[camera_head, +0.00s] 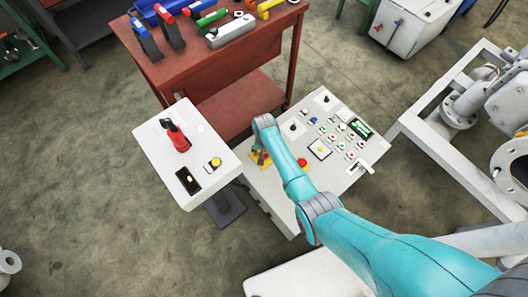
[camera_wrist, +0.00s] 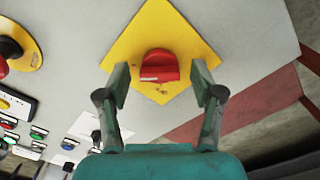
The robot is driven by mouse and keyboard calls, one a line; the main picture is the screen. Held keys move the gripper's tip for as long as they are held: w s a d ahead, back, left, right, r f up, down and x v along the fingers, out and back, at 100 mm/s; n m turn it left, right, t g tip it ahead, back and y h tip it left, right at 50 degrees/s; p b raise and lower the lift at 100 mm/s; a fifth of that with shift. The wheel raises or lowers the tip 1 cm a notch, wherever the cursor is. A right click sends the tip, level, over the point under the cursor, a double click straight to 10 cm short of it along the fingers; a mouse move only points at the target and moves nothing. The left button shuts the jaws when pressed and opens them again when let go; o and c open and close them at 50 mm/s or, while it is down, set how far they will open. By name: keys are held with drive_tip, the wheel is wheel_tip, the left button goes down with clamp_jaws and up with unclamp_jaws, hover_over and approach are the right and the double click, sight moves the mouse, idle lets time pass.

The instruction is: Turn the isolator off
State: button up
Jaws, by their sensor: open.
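The isolator is a red rotary knob (camera_wrist: 160,66) on a yellow diamond plate (camera_wrist: 190,40) in the wrist view. My gripper (camera_wrist: 160,82) is open, with one finger on each side of the knob's near part. I cannot tell whether the fingers touch it. In the head view the yellow plate (camera_head: 256,162) shows in small part at the left of the control panel (camera_head: 262,195). My teal arm reaches over the panel and hides the knob there.
A red emergency button (camera_head: 302,162) and several small buttons lie right of my arm on the panel. A white box (camera_head: 205,140) with a red handle (camera_head: 180,141) stands to the left. A red-brown tool bench (camera_head: 225,68) stands behind. Pipework (camera_head: 462,108) is at the right.

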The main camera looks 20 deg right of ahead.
drive_tip(key=c, duration=1.1)
drive_tip(key=shift+c, duration=0.2)
drive_tip(key=shift+n, duration=0.3)
drive_tip(key=n, duration=1.3)
drive_tip(key=shift+n, duration=2.1)
